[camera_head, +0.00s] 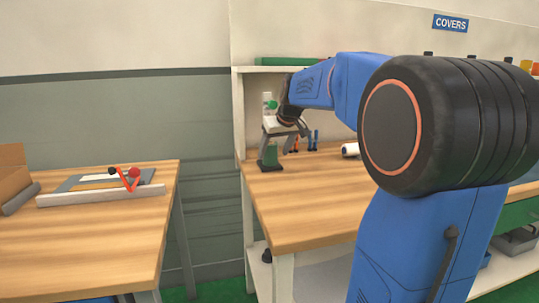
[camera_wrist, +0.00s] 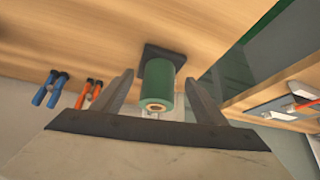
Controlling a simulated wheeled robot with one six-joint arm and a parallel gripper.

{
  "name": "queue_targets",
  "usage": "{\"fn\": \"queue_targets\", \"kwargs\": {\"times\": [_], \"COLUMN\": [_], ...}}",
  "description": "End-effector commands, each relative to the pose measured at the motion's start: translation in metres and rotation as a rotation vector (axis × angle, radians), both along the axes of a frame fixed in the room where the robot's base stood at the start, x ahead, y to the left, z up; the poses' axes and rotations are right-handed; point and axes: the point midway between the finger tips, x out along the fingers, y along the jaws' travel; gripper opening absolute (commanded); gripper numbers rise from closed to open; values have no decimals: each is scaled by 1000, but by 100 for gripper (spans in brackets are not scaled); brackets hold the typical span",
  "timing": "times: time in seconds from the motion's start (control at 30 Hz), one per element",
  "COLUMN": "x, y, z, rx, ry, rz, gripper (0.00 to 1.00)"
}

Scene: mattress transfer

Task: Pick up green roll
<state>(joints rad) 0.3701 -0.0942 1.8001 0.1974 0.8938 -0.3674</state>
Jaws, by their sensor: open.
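The green roll (camera_head: 272,154) stands upright on a dark square base near the left end of the right-hand workbench. In the wrist view the green roll (camera_wrist: 157,85) shows its end with a pale core, and the dark base (camera_wrist: 165,53) lies beyond it. My gripper (camera_head: 276,142) is over the roll from above. In the wrist view my gripper (camera_wrist: 159,77) is open, with one finger on each side of the roll. Gaps show between the roll and both fingers.
Blue and orange pliers (camera_wrist: 52,90) stand at the back of the bench. A white roll (camera_head: 350,150) lies to the right, partly behind my arm. A left table (camera_head: 100,230) holds a grey tray and a red-handled tool. A gap separates the two tables.

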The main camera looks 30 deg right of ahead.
Motion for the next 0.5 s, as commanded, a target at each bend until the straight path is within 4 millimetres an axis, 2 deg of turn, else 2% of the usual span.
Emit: {"fn": "queue_targets", "kwargs": {"times": [0.1, 0.37, 0.5], "x": [10, 20, 36], "y": [-1, -2, -3], "z": [0, 0, -1], "rx": [-1, -1, 0], "ry": [0, 0, 1], "rz": [1, 1, 0], "gripper": [66, 66, 66]}}
